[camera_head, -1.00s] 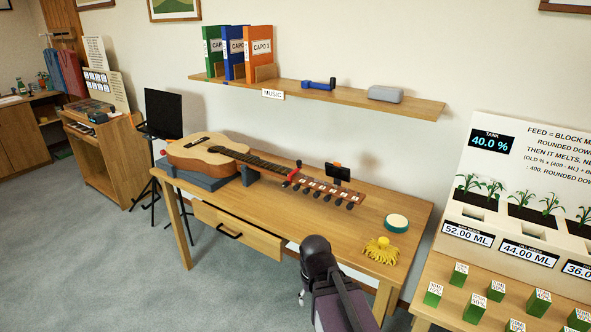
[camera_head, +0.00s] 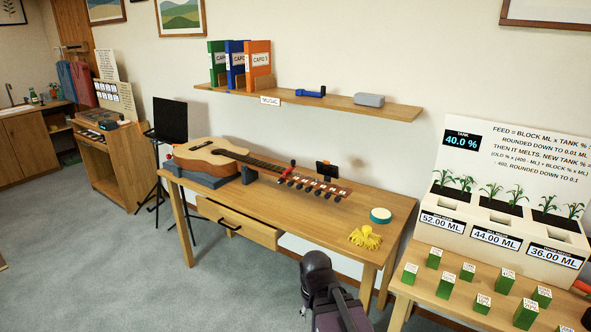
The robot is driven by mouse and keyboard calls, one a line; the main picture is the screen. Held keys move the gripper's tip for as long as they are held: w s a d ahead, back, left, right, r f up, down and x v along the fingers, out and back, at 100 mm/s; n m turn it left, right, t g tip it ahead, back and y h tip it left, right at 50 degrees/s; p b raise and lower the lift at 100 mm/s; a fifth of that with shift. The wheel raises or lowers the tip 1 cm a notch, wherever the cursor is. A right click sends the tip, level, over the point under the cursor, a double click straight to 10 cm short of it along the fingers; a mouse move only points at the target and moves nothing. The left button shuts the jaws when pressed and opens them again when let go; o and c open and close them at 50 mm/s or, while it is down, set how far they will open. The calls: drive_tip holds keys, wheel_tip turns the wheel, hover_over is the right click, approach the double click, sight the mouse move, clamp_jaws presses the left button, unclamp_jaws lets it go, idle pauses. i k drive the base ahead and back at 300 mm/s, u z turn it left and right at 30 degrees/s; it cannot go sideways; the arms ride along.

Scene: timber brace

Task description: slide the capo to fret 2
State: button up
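The guitar (camera_head: 206,153) lies on its back on the wooden table (camera_head: 330,222), its body at the left on a dark cradle (camera_head: 198,179) and its neck (camera_head: 262,163) pointing right. A small red capo (camera_head: 287,172) sits on the neck near the headstock end; its exact fret is too small to read. A row of white-marked pieces lies along the headstock (camera_head: 322,187). My arm shows at the bottom, in front of the table and well apart from the guitar. My gripper's fingers cannot be made out clearly.
A dark small display (camera_head: 326,170) stands behind the headstock. A yellow cloth-like thing (camera_head: 365,238) and a round green-rimmed disc (camera_head: 380,215) lie on the table's right. The drawer (camera_head: 238,223) is slightly out. A wall shelf (camera_head: 340,102) hangs above; green blocks stand on the right table.

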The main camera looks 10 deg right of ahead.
sight(293, 161)
drive_tip(key=k, duration=0.8)
drive_tip(key=u, duration=0.3)
drive_tip(key=i, duration=1.65)
drive_tip(key=z, duration=0.55)
